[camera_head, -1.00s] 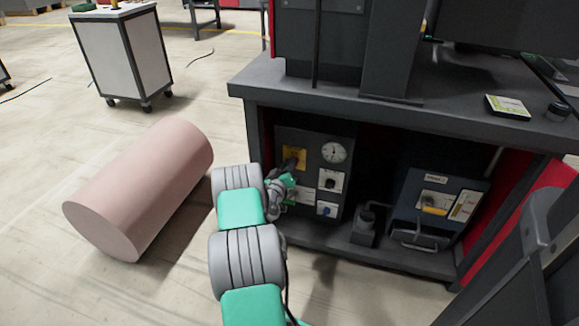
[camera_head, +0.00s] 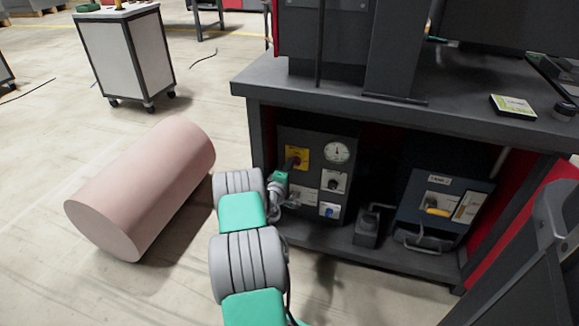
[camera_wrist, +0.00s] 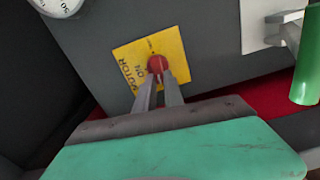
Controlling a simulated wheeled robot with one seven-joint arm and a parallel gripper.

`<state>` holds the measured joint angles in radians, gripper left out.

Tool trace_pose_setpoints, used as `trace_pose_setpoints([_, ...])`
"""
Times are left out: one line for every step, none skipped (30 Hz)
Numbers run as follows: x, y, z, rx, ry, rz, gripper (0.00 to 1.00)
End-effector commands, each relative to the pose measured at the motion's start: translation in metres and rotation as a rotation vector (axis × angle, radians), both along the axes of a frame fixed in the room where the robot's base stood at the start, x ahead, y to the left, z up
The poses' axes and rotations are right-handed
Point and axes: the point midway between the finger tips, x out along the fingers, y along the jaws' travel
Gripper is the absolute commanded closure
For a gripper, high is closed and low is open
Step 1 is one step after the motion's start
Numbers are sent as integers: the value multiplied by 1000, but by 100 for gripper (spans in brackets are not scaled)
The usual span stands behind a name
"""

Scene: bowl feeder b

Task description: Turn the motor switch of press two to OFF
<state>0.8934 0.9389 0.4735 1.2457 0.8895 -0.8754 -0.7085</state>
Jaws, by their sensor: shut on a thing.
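The motor switch is a red knob (camera_wrist: 157,64) on a yellow plate (camera_wrist: 178,45), with "MOTOR" and "ON" lettering partly readable in the wrist view. In the head view the yellow plate (camera_head: 302,152) is at the upper left of a dark control panel (camera_head: 318,150) on the lower shelf of the bench. My gripper (camera_wrist: 160,80) is shut on the red knob, one finger on each side. The fingers cover part of the knob and plate, so its exact pointing direction is unclear. In the head view my wrist hides the panel's lower left part.
The panel also has a round gauge (camera_head: 336,152), a black knob (camera_head: 333,184) and a blue knob (camera_head: 328,211). A blue-grey box (camera_head: 425,205) stands on the shelf at right. The bench top (camera_head: 340,92) overhangs the panel. A pink cylinder (camera_head: 150,185) lies on the floor at left.

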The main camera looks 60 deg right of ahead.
Motion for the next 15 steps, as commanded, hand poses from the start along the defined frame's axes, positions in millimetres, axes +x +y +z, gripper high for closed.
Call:
trace_pose_setpoints([0,0,-1,-2,21,0,100])
trace_pose_setpoints([0,0,-1,-5,35,0,100])
trace_pose_setpoints([0,0,-1,-8,50,0,100])
trace_pose_setpoints([0,0,-1,-10,62,0,100])
trace_pose_setpoints([0,0,-1,-11,71,0,100])
trace_pose_setpoints([0,0,-1,-13,83,0,100])
trace_pose_setpoints([0,0,-2,-14,91,0,100])
trace_pose_setpoints([0,0,-2,-15,96,0,100])
trace_pose_setpoints([0,0,-2,-16,103,0,100])
trace_pose_setpoints([0,0,-2,-17,107,0,100])
trace_pose_setpoints([0,0,-2,-18,111,1,100])
trace_pose_setpoints([1,0,-2,-18,115,1,100])
trace_pose_setpoints([1,0,-2,-18,117,1,100])
trace_pose_setpoints([0,0,-2,-19,118,1,100])
trace_pose_setpoints([1,0,-2,-19,119,1,100])
